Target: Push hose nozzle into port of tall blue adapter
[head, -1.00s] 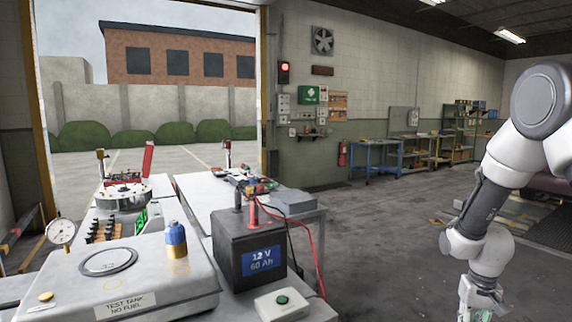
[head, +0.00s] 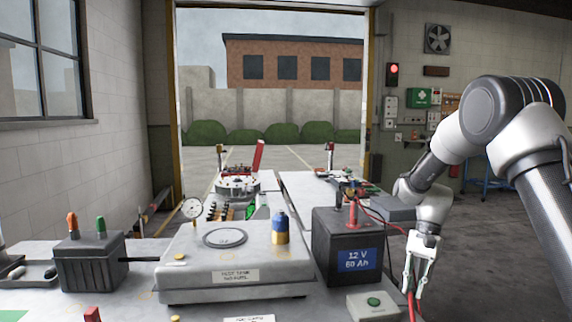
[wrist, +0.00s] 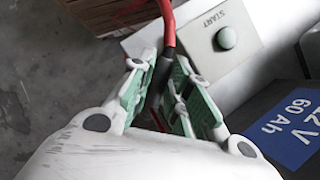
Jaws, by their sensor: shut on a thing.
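The tall blue adapter (head: 280,228) is a blue cylinder with a yellow-tan lower band, standing upright on the right part of the grey test tank (head: 190,262) in the head view. Its port cannot be made out. My gripper (head: 413,288) is right of and lower than the adapter in the picture, beyond the battery and well apart from the adapter. In the wrist view my gripper (wrist: 163,78) is shut on the hose nozzle (wrist: 168,54), a dark piece on the end of a red hose (wrist: 168,20). The nozzle's tip is hidden between the fingers.
A black 12 V battery (head: 345,240) with cables stands between adapter and gripper. A START button box (head: 373,305) is in front of it; its green button (wrist: 227,38) is near my fingers. A dial gauge (head: 193,209) and dark box (head: 90,262) stand left.

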